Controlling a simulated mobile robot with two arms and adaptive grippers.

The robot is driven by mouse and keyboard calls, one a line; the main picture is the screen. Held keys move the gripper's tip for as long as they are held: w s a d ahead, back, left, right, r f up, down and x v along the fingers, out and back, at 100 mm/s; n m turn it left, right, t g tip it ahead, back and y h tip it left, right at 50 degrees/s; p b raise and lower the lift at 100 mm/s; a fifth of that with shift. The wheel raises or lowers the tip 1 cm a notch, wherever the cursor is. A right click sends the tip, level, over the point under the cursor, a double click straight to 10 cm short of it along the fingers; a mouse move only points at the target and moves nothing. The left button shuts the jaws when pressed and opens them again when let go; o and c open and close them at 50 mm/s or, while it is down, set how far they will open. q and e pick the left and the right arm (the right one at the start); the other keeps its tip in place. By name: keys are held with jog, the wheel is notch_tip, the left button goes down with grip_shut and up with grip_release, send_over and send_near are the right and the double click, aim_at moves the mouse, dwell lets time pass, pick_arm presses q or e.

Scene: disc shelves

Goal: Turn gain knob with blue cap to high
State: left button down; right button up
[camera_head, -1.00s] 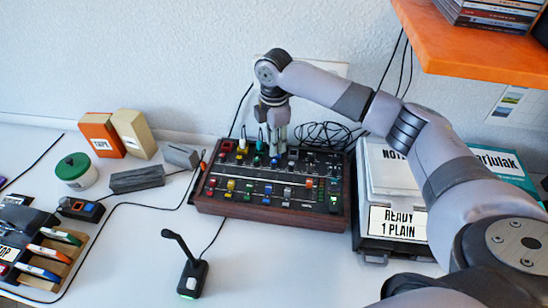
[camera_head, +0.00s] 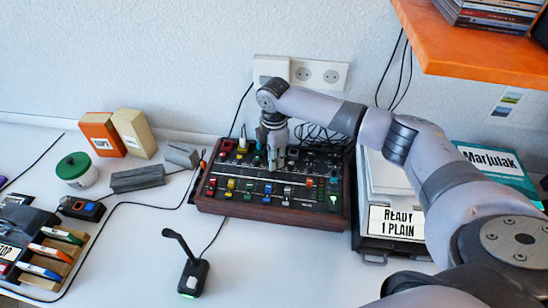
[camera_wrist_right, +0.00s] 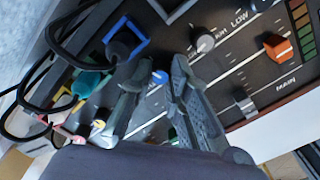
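The dark mixer panel with wooden sides (camera_head: 205,198) lies on the table, carrying several coloured knobs and sliders. My right gripper (camera_head: 275,167) points down over its middle, fingertips close to the panel. In the right wrist view its two fingers (camera_wrist_right: 152,68) are apart, with a small blue cap (camera_wrist_right: 160,77) visible between them. I cannot tell whether either finger touches the cap. The body below the cap is mostly hidden by the fingers. A dark knob with a pale top (camera_wrist_right: 205,42) sits near the word LOW. My left gripper is not in view.
An orange slider cap (camera_wrist_right: 276,46) and a grey one (camera_wrist_right: 243,102) are near the fingers. Black cables (camera_head: 318,134) lie behind the panel.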

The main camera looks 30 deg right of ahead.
grip_shut()
